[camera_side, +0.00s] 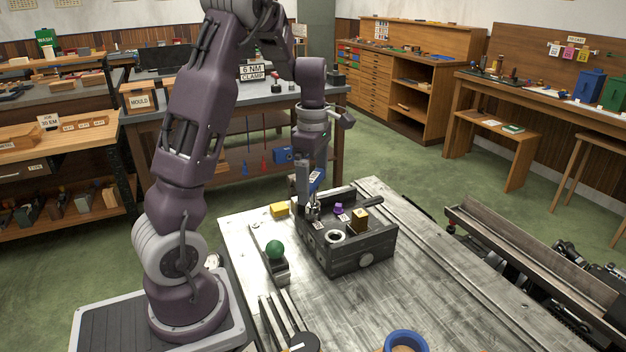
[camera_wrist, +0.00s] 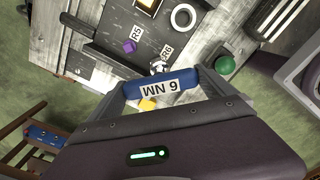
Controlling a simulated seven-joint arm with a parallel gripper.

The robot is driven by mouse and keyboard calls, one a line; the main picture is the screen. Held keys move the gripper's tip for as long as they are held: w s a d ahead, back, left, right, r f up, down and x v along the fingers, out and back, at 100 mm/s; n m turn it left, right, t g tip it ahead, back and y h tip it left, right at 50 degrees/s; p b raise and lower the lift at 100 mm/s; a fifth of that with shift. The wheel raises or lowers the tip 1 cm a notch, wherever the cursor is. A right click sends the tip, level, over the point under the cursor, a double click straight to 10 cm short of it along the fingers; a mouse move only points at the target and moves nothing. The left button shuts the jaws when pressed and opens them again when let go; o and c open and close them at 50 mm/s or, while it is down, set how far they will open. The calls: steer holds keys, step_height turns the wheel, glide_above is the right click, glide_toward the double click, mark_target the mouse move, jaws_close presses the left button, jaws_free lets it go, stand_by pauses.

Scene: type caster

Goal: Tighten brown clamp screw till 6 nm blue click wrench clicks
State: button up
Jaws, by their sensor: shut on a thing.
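My gripper (camera_wrist: 168,95) is shut on the blue wrench (camera_wrist: 183,84), whose white label reads 6 NM. In the side view the wrench (camera_side: 316,181) is held over the left back end of a dark metal block (camera_side: 345,262). In the wrist view a round silver part (camera_wrist: 160,67) shows just beyond the wrench, beside a tag reading R6; whether they touch is unclear. A brown square piece (camera_side: 360,220) with a golden top stands on the block, to the right of the gripper. I cannot tell which part is the brown clamp screw.
A purple knob (camera_side: 338,208) and a pale ring (camera_side: 335,237) are on the block. A yellow block (camera_side: 279,209) and a green ball (camera_side: 275,249) on a small base are to the left. A blue ring (camera_side: 405,341) is at the front. The bench's right side is clear.

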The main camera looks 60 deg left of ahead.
steer(key=shift+r, duration=0.1)
steer(key=shift+r, duration=3.4)
steer(key=o, duration=1.3)
steer(key=shift+c, duration=0.2)
steer(key=c, duration=1.3)
